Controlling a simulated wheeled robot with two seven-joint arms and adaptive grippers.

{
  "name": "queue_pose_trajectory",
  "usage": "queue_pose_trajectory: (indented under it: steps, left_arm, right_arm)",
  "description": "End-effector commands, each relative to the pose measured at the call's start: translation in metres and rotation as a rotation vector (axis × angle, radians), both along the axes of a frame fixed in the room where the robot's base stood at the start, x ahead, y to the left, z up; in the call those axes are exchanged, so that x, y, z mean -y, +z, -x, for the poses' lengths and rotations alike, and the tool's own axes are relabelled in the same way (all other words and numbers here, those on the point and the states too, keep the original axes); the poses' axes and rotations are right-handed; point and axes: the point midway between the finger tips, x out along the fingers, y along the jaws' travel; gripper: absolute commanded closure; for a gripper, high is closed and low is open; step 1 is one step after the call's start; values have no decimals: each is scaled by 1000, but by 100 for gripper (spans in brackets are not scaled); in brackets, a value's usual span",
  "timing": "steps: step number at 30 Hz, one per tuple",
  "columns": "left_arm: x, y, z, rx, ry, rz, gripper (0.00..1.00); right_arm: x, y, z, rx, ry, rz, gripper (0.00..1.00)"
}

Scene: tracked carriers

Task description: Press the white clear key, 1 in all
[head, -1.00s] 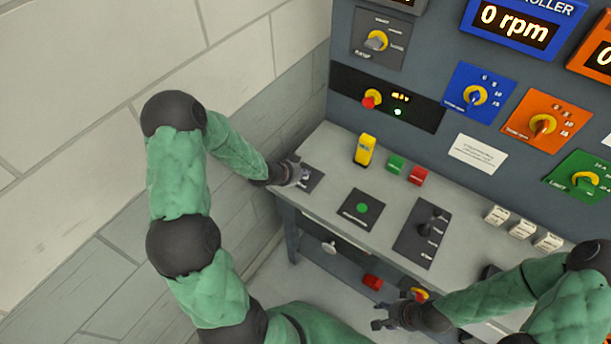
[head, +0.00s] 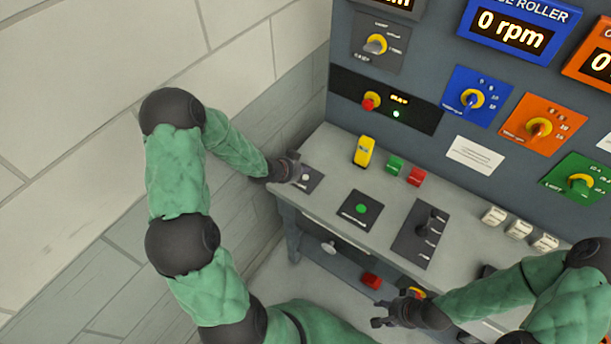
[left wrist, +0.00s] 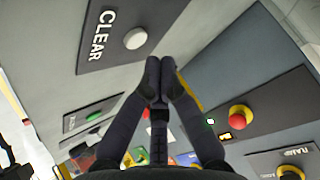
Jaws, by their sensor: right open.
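The white clear key (head: 306,177) is a small round button on a dark plate at the left end of the console desk. In the left wrist view the key (left wrist: 136,38) stands beside the word CLEAR. My left gripper (head: 297,163) is just beside the key in the head view, at the plate's far left edge. In the left wrist view its two fingertips (left wrist: 160,66) are together with nothing between them, and a gap shows between them and the key in the picture. My right gripper (head: 377,315) is open and empty, low in front of the desk.
A plate with a green button (head: 361,209) and a lever plate (head: 421,234) lie to the right on the desk. A yellow switch (head: 364,151), a green block (head: 395,165) and a red block (head: 416,177) stand behind. The wall panel (head: 400,150) rises at the back.

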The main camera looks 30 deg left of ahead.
Motion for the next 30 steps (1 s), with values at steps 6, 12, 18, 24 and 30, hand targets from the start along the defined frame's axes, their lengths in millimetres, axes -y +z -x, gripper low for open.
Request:
queue_pose_trajectory:
  steps: [6,12,18,24,30]
  left_arm:
    - [0,23,0,1,1,-1,100]
    - [0,40,0,0,1,0,100]
    - [0,44,0,0,1,1,100]
    - [0,43,0,0,0,0,100]
    - [0,43,0,0,0,0,100]
  right_arm:
    - [0,20,0,0,0,0,56]
    - [0,34,0,0,0,0,56]
    - [0,37,0,0,0,0,56]
    - [0,36,0,0,0,0,56]
    - [0,36,0,0,0,0,56]
